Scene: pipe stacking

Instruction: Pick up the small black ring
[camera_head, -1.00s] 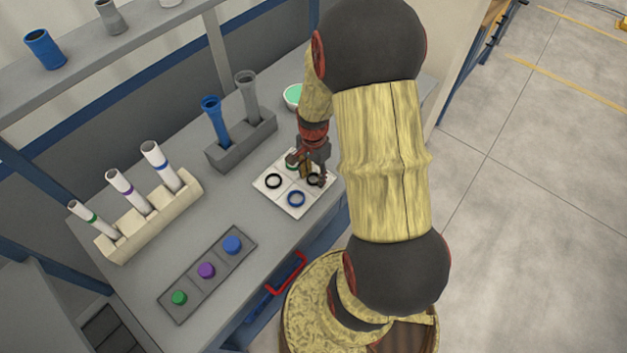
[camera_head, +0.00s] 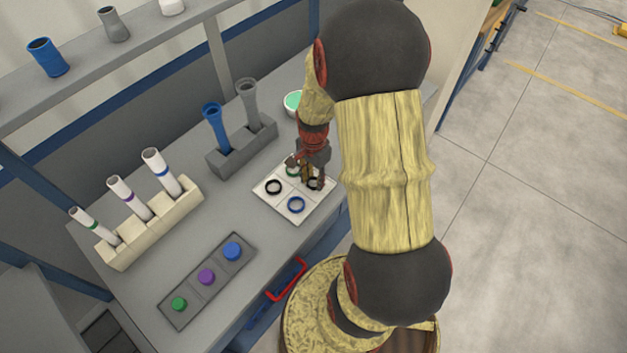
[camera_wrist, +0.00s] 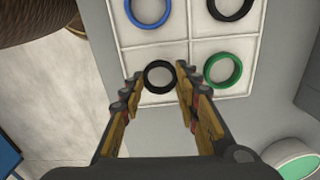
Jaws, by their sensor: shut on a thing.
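The small black ring (camera_wrist: 160,76) lies in one compartment of the white divided tray (camera_wrist: 178,54) in the wrist view. My gripper (camera_wrist: 159,79) has one finger on each side of it and is shut on it. In the head view my gripper (camera_head: 314,184) points down at the tray's right part, and its fingers hide part of the small black ring. A second, larger black ring (camera_head: 273,187) lies in the left compartment. It also shows at the top edge of the wrist view (camera_wrist: 230,14). Whether the held ring touches the tray floor is hard to tell.
The tray also holds a blue ring (camera_head: 296,204) and a green ring (camera_wrist: 222,69). A grey holder (camera_head: 243,148) with two pipes stands behind. A cream rack (camera_head: 150,228) with tubes and a button panel (camera_head: 206,276) are at left. A green-topped bowl (camera_head: 293,101) is behind my arm.

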